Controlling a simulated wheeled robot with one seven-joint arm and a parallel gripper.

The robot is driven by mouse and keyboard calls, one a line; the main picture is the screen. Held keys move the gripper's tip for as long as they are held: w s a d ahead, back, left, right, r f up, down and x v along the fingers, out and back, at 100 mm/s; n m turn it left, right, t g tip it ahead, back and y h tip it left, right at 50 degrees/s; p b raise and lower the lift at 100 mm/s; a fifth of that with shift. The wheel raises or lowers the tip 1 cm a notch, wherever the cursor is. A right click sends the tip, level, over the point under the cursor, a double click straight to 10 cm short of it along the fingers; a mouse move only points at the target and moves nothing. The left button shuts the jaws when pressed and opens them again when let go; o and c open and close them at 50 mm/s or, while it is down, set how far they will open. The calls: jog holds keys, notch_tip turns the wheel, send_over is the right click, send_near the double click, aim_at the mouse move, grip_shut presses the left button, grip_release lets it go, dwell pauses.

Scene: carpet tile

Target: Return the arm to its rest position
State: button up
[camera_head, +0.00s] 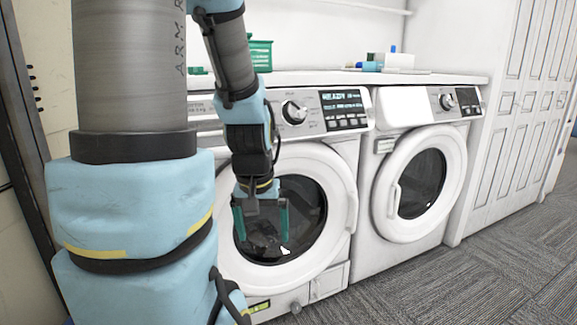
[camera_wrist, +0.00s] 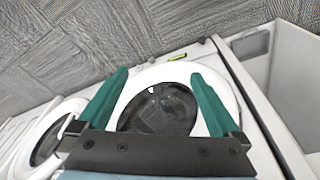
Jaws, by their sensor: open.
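My gripper (camera_head: 262,219) hangs from my arm in front of the left washing machine (camera_head: 333,277), fingers pointing down, in the head view. Its two green fingers are spread apart with nothing between them. In the wrist view my gripper (camera_wrist: 156,80) is also open, and the round dark door glass (camera_wrist: 160,110) of a machine shows behind the fingers. How far the fingers are from the door I cannot tell. My large blue and grey arm links fill the left of the head view.
A second washing machine (camera_head: 379,235) stands to the right, door shut. The white counter (camera_head: 440,77) above holds a green basket (camera_head: 260,55) and several small items. The grey carpet floor (camera_head: 440,285) is clear at the front right.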

jog(key=w+p+v, duration=0.2)
jog(key=p+v, duration=1.9)
jog(key=p, duration=0.1)
jog(key=shift+r+g, duration=0.4)
jog(key=shift+r, duration=0.25)
